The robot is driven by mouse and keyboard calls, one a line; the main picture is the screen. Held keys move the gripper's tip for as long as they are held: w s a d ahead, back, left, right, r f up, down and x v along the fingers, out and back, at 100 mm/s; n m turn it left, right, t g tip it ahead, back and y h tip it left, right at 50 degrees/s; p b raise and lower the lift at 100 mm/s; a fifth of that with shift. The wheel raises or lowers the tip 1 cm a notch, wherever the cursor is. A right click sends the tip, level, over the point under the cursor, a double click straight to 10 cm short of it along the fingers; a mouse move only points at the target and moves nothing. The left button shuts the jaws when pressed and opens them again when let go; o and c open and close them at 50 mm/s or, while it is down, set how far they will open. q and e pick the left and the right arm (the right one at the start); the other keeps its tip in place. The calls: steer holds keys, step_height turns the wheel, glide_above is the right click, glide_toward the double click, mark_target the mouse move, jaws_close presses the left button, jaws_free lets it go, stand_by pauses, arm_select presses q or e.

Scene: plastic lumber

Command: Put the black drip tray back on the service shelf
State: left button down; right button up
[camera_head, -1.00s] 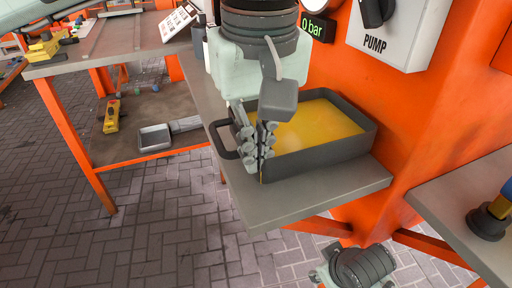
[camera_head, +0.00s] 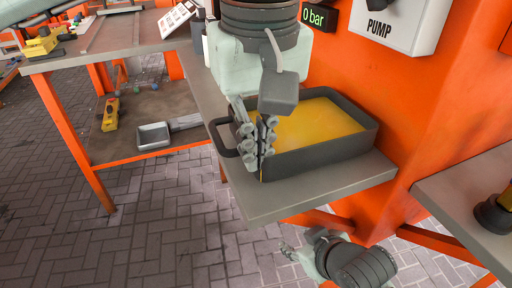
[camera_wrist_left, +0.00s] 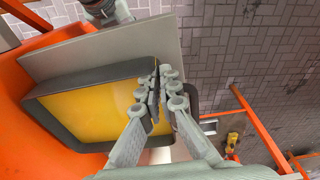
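The black drip tray (camera_head: 318,157) is a dark rectangular pan with yellow-orange content. It sits on a grey shelf (camera_head: 262,207) fixed to the orange machine, with a loop handle (camera_head: 224,142) on its left side. My left gripper (camera_head: 258,160) is at the tray's handle-side wall, with its fingers closed together there. In the left wrist view, the fingers (camera_wrist_left: 164,90) pinch the wall of the tray (camera_wrist_left: 68,139), between its yellow inside and the handle. My right gripper (camera_head: 290,251) is low, below the shelf's front edge, and holds nothing visible; its finger opening is too small to judge.
A bench (camera_head: 130,40) stands at left, with a yellow tool (camera_head: 110,114) and a small grey pan (camera_head: 153,136) on its lower board. A pump panel (camera_head: 393,24) and a "0 bar" display (camera_head: 319,16) are behind the tray. Another grey surface (camera_head: 465,192) is at right.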

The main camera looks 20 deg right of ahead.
stand_by(0.3)
arm_select(q)
steer(key=shift+f+b, duration=0.3)
steer(key=shift+b, duration=0.15)
steer(key=c, duration=2.2)
jaws_free()
steer(key=o, duration=0.6)
steer(key=shift+c, duration=0.2)
steer(key=shift+o, duration=0.2)
steer(key=o, duration=0.4)
